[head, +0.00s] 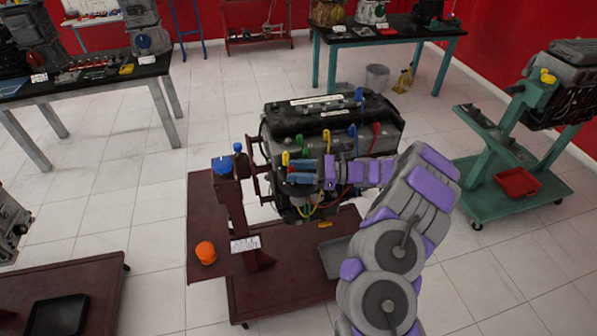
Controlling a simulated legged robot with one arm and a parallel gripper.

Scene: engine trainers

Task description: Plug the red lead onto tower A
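The engine (375,143) sits on a dark red stand in the middle. Small coloured connectors stand along it: yellow (327,140), green (303,143), blue (352,131) and red (376,130). My gripper (292,171) reaches in from the right at the engine's near left side. Its two blue fingers point left, one above the other. A small red piece (291,169), perhaps the red lead's plug, shows at the fingertips. I cannot tell whether they grip it. Another yellow connector (285,157) stands just behind. Thin red and yellow wires hang below. No label identifies tower A legibly.
The stand's post with a blue knob (222,164) is left of my gripper. A green engine stand (515,205) is at right. Tables line the back; tiled floor (130,220) is clear at left.

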